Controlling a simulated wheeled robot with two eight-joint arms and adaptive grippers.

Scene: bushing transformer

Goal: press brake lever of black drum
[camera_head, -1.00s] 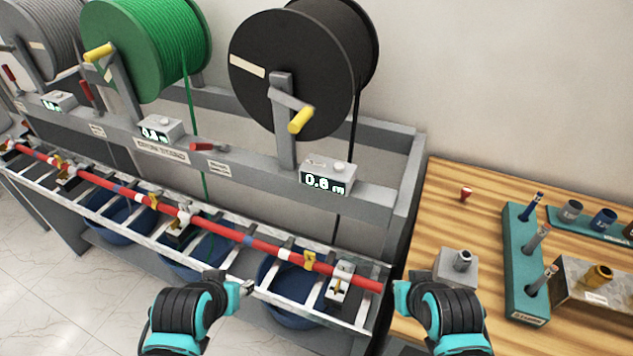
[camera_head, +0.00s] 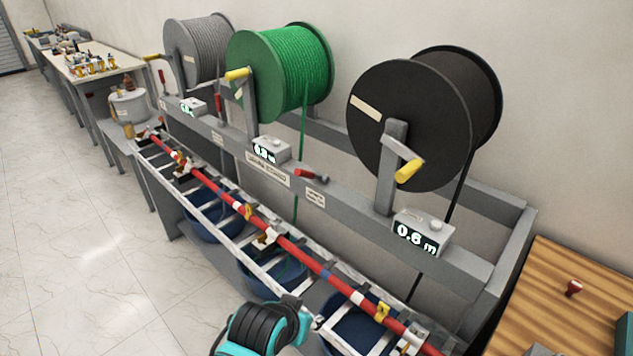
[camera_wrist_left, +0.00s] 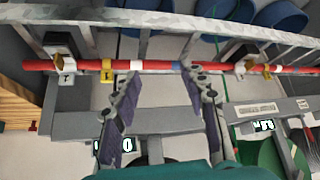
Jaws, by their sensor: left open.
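The black drum (camera_head: 410,125) hangs on the grey rack at the right in the head view, with a yellow-handled crank (camera_head: 408,170) on its front. A red-handled lever (camera_head: 311,176) lies nearly flat on the rack beam, left of the black drum. I take it to be that drum's brake lever. My left gripper (camera_head: 318,322) is below and in front of the rack, apart from the lever. In the left wrist view my left gripper (camera_wrist_left: 160,75) is open and empty, its fingers over the rack's front rail area. My right gripper is out of view.
A red rod (camera_head: 290,248) runs along the slatted front frame above blue buckets (camera_head: 352,330). A display box (camera_head: 422,233) reads 0.6 m under the black drum. The green drum (camera_head: 280,70) and grey drum (camera_head: 195,50) stand left. A wooden table (camera_head: 560,290) is at right.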

